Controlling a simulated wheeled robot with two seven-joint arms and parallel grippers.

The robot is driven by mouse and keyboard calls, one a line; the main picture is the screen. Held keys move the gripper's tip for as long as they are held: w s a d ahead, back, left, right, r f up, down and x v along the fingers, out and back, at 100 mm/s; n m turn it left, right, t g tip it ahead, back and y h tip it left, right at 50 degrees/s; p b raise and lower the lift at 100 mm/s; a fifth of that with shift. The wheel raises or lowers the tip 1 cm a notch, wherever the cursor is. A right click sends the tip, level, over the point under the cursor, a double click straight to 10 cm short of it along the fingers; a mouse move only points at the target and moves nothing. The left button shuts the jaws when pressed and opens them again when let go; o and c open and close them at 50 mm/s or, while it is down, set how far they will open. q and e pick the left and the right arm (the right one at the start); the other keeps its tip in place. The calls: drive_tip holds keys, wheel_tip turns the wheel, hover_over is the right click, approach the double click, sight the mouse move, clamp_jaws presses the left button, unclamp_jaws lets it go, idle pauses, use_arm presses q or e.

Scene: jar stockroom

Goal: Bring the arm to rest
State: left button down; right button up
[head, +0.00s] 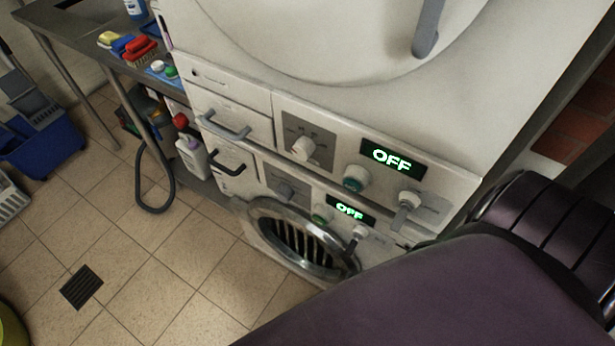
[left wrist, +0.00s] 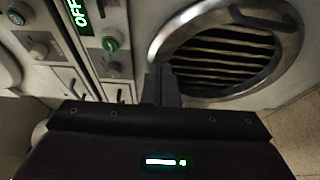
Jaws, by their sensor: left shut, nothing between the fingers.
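My left gripper (left wrist: 160,86) shows in the left wrist view as dark fingers closed together, with nothing seen between them. It is in front of the lower machine's round door (left wrist: 290,52), overlapping the door's left rim in the picture. I cannot tell whether it touches. A dark purple arm part of mine fills the lower right of the head view. No gripper shows there, and my right gripper is in neither view.
Two white machines are stacked, with OFF on the upper display (head: 392,158) and lower display (head: 350,210). Handles and knobs stick out. A metal table (head: 70,40) holds brushes. A blue bucket (head: 45,150) stands at left. Tiled floor (head: 150,265) is open at lower left.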

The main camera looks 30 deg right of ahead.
use_arm(q)
drive_tip(key=shift+s+d, duration=0.15)
drive_tip(key=shift+s, duration=0.2)
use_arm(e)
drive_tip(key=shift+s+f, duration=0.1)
use_arm(q)
drive_tip(key=s+a+f+m+g+y+p, duration=0.1)
drive_tip(key=a+f+m+g+y, duration=0.25)
drive_tip(key=a+f, duration=0.6)
drive_tip(key=s+a+f+m+g+y, duration=0.1)
drive_tip(key=a+f+m+g+y, duration=0.25)
drive_tip(key=a+f, duration=0.6)
drive_tip(key=s+a+f+m+g+y, duration=0.2)
drive_tip(key=a+f, duration=0.3)
drive_tip(key=a, duration=0.3)
drive_tip(key=s+a+f+m+g+y+p, duration=0.1)
drive_tip(key=s+a+f+m+g+y, duration=0.1)
drive_tip(key=a, duration=0.7)
wheel_tip(320, 180, down, 3)
drive_tip(key=shift+s+r+g+y, duration=0.15)
drive_tip(key=shift+s+g+y, duration=0.35)
drive_tip(key=shift+y, duration=0.4)
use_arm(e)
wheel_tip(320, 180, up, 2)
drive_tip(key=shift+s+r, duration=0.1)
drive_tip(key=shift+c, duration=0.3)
